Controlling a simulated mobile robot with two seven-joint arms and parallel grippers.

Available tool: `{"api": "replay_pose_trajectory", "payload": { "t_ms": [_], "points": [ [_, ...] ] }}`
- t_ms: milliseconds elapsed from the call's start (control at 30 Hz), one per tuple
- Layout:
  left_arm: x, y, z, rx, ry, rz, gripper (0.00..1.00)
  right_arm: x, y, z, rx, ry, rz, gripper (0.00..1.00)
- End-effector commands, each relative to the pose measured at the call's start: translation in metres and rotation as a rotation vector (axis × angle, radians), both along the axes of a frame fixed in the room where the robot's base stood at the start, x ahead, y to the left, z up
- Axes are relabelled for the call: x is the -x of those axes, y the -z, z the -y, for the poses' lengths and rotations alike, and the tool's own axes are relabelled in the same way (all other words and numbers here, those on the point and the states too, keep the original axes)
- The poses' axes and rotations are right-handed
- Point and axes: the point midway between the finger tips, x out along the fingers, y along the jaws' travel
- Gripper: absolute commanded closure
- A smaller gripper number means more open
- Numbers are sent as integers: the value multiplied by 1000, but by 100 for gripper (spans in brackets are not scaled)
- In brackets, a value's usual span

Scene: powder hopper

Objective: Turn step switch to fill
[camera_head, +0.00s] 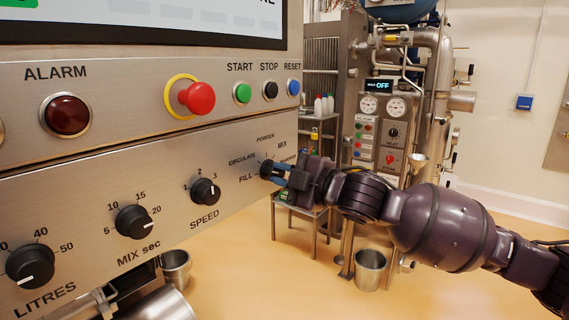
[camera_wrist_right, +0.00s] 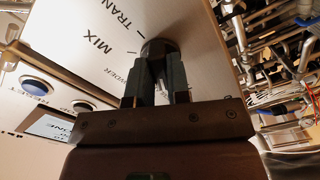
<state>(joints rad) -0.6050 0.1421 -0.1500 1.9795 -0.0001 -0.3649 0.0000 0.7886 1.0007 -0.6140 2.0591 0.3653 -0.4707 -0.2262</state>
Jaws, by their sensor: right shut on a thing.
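The step switch (camera_head: 266,168) is a black knob at the right end of the steel panel's lower row. Labels FILL, CIRCULATE, POWDER and MIX show around it in the head view. My right gripper (camera_head: 280,176) comes in from the right and is shut on this knob. In the right wrist view the knob (camera_wrist_right: 158,47) sits between the two fingers of the gripper (camera_wrist_right: 158,78), against the panel. The fingers and hand hide most of the knob, so I cannot tell which label its pointer faces. My left gripper is not in view.
The SPEED knob (camera_head: 205,191), MIX sec knob (camera_head: 134,222) and LITRES knob (camera_head: 30,267) line the panel to the left. A red emergency button (camera_head: 197,97) is above. A steel bucket (camera_head: 369,270) stands on the floor, with machinery behind.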

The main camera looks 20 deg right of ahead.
Motion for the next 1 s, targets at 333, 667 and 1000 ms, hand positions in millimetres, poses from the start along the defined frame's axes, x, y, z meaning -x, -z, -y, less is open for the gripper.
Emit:
{"api": "replay_pose_trajectory", "payload": {
  "t_ms": [333, 667, 1000],
  "points": [
    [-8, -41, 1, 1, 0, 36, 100, 1, -3, 0, 226, -1, 167, 100],
    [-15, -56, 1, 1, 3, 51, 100, 1, 0, 0, 344, -3, 256, 100],
    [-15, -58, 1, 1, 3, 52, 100, 1, 1, 0, 374, -3, 278, 100]
  ]
}}
